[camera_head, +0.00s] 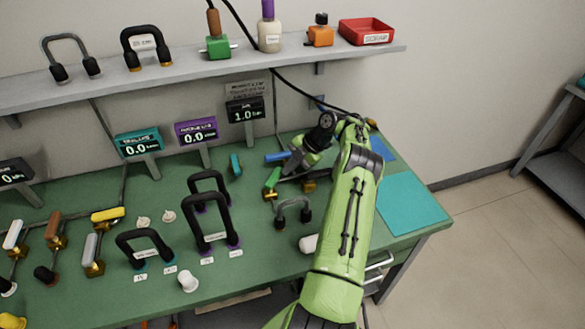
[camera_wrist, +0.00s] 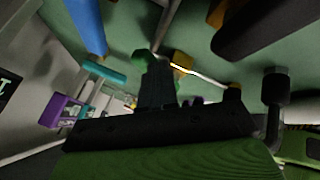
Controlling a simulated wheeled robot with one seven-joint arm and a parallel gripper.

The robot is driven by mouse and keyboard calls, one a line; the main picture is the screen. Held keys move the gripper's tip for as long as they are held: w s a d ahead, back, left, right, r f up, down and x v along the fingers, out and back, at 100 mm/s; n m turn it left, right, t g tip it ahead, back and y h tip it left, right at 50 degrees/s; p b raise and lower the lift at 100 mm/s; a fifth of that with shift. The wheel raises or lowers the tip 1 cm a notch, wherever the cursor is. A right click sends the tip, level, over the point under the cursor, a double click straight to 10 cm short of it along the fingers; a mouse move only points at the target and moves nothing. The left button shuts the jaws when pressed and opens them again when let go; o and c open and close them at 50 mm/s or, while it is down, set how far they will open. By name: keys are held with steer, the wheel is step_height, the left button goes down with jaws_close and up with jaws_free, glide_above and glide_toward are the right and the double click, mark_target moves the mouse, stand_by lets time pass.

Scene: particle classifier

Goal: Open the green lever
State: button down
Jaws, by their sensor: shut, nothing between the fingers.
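The green lever (camera_head: 272,178) stands on a brass valve towards the right of the bench, tilted. My gripper (camera_head: 288,168) is close beside it, to its upper right in the head view. In the wrist view my gripper (camera_wrist: 157,82) is shut with its dark fingers together, holding nothing. A bit of green (camera_wrist: 140,56) shows just beyond the fingertips beside a brass part (camera_wrist: 181,63); the rest of the lever is hidden by the fingers. I cannot tell whether they touch.
A blue handle (camera_head: 276,157) lies just behind the green lever; it also shows in the wrist view (camera_wrist: 86,27). A dark arched handle (camera_head: 293,209) stands in front. Taller black handles (camera_head: 205,223) stand to the left. A shelf (camera_head: 190,75) runs above.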

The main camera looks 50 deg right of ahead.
mark_target(280, 167)
steer(key=shift+w+d+f, duration=0.1)
steer(key=shift+w, duration=0.95)
steer(key=shift+w+a+b, duration=0.2)
steer(key=shift+w+b, duration=0.35)
steer(key=shift+w, duration=0.25)
steer(key=shift+w+a+b, duration=0.3)
steer(key=shift+w, duration=0.55)
steer(key=shift+w+a, duration=0.1)
